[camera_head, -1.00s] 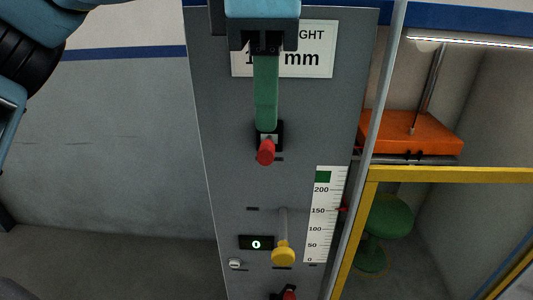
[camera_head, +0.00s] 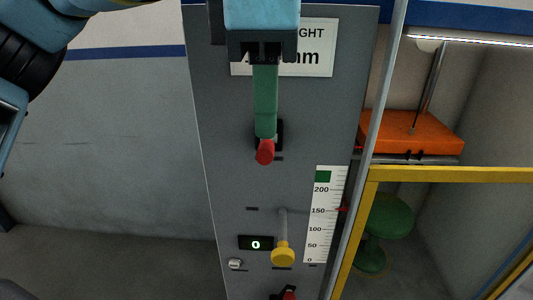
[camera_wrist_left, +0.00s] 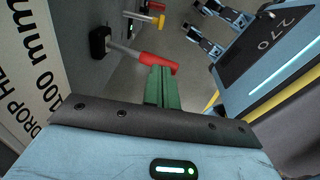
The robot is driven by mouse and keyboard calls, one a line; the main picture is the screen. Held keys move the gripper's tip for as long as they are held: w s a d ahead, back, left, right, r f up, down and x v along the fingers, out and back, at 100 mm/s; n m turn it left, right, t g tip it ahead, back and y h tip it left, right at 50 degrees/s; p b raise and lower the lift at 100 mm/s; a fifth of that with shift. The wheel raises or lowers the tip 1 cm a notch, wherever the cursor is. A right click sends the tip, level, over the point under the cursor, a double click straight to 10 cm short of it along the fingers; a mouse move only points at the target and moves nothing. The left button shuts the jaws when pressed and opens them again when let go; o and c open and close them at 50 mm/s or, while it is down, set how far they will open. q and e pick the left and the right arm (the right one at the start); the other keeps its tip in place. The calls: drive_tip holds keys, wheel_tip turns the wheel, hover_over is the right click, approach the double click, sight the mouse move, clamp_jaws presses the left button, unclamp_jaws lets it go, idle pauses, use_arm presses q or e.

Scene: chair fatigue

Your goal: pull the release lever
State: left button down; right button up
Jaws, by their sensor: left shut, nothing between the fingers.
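The lever with a red handle (camera_head: 265,152) sticks out of a black slot in the upper part of the grey panel (camera_head: 225,150). It also shows in the left wrist view (camera_wrist_left: 158,63), pointing out from its black mount. My left gripper (camera_head: 265,136), with green fingers, is shut and empty. Its fingertips are right above the red handle in the head view and partly cover the lever's base. In the left wrist view the fingertips (camera_wrist_left: 161,72) are close against the handle; I cannot tell whether they touch. My right gripper is not in view.
Lower on the panel are a yellow-knobbed lever (camera_head: 283,254), a small display reading 0 (camera_head: 256,243) and a height scale (camera_head: 325,215). A red part (camera_head: 289,295) shows at the bottom edge. To the right are a yellow frame (camera_head: 450,174), an orange block (camera_head: 412,132) and a green stool (camera_head: 388,215).

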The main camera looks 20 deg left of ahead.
sight(266, 142)
use_arm(q)
drive_tip(key=shift+f+b, duration=0.7)
drive_tip(key=shift+f, duration=2.25)
drive_tip(key=shift+s+d+r+p, duration=0.1)
drive_tip(key=shift+s+r+p, duration=0.15)
drive_tip(key=shift+r+p, duration=0.55)
drive_tip(key=shift+s+r+p, duration=0.2)
drive_tip(key=shift+r+p, duration=0.15)
drive_tip(key=shift+r, duration=0.85)
drive_tip(key=shift+s+d+r+p, duration=0.15)
drive_tip(key=shift+r+p, duration=0.3)
drive_tip(key=shift+r, duration=0.45)
drive_tip(key=shift+s+a+r+p, duration=0.1)
drive_tip(key=shift+s+r+p, duration=0.15)
drive_tip(key=shift+r+p, duration=0.5)
drive_tip(key=shift+s+d+r+p, duration=0.1)
drive_tip(key=shift+s+r+p, duration=0.1)
drive_tip(key=shift+r, duration=0.9)
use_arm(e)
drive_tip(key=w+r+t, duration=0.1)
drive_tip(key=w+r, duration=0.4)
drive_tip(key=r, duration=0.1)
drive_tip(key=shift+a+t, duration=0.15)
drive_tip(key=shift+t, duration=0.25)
use_arm(q)
drive_tip(key=shift+f, duration=0.1)
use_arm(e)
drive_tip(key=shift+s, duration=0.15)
